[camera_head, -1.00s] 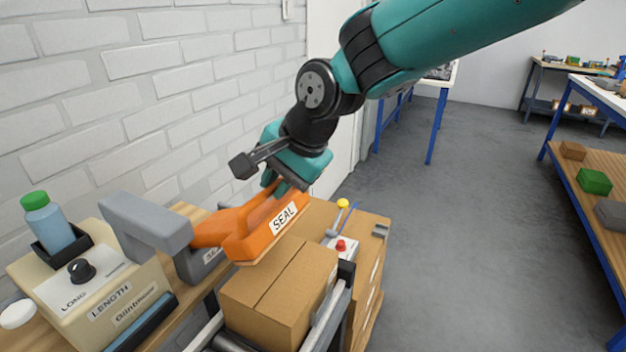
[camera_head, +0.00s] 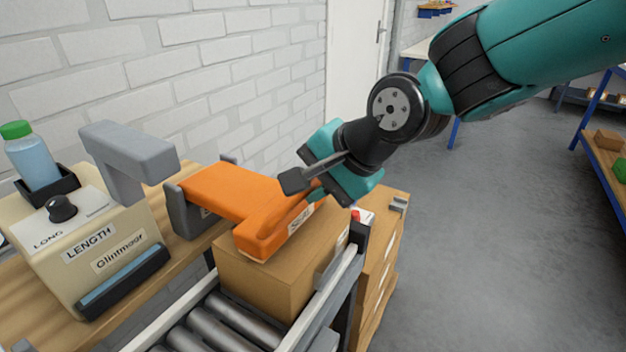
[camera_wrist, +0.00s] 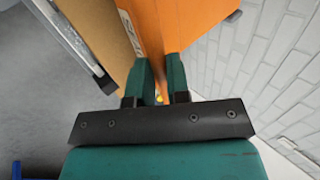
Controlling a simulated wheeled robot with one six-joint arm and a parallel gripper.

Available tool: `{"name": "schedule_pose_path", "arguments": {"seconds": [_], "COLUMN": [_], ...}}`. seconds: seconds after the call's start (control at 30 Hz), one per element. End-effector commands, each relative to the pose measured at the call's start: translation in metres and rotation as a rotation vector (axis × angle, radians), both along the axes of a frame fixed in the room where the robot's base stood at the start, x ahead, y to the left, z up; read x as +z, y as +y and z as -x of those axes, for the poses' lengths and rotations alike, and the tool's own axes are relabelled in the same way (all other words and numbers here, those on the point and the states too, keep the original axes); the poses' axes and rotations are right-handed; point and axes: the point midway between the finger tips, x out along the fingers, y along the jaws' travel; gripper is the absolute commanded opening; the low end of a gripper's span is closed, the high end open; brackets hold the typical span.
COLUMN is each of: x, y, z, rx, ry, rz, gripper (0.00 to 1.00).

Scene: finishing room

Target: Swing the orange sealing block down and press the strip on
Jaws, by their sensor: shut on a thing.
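The orange sealing block (camera_head: 231,192) is hinged on a grey bracket (camera_head: 183,211) and lies low, its front end over the top of a cardboard box (camera_head: 268,277). It looks close to or touching the box top; I cannot tell which. My gripper (camera_head: 315,192) is shut on the block's handle at its right end, beside the SEAL label. In the wrist view, the fingers (camera_wrist: 160,82) close on the orange block (camera_wrist: 175,30) from both sides. The strip is not visible; the block hides the top of the box beneath it.
The box sits on a roller conveyor (camera_head: 219,322) with metal side rails. Stacked cartons (camera_head: 385,250) stand behind the conveyor. A white brick wall is close behind.

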Motion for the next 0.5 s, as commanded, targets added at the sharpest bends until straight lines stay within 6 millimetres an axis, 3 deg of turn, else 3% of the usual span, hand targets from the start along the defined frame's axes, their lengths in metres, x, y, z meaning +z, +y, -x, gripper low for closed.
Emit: {"name": "schedule_pose_path", "arguments": {"seconds": [0.23,0.27,0.33,0.37,0.5], "x": [-0.0007,-0.0007,-0.0006,-0.0006,-0.0003], "y": [-0.0009,-0.0009,-0.0009,-0.0010,-0.0008], "z": [0.0002,0.0001,-0.0001,0.0000,-0.0001], "rx": [0.000,0.000,0.000,-0.001,-0.001], "ry": [0.001,0.001,0.001,0.002,0.001], "rz": [0.003,0.003,0.003,0.002,0.002], "gripper": [0.00,0.21,0.37,0.42,0.42]}}
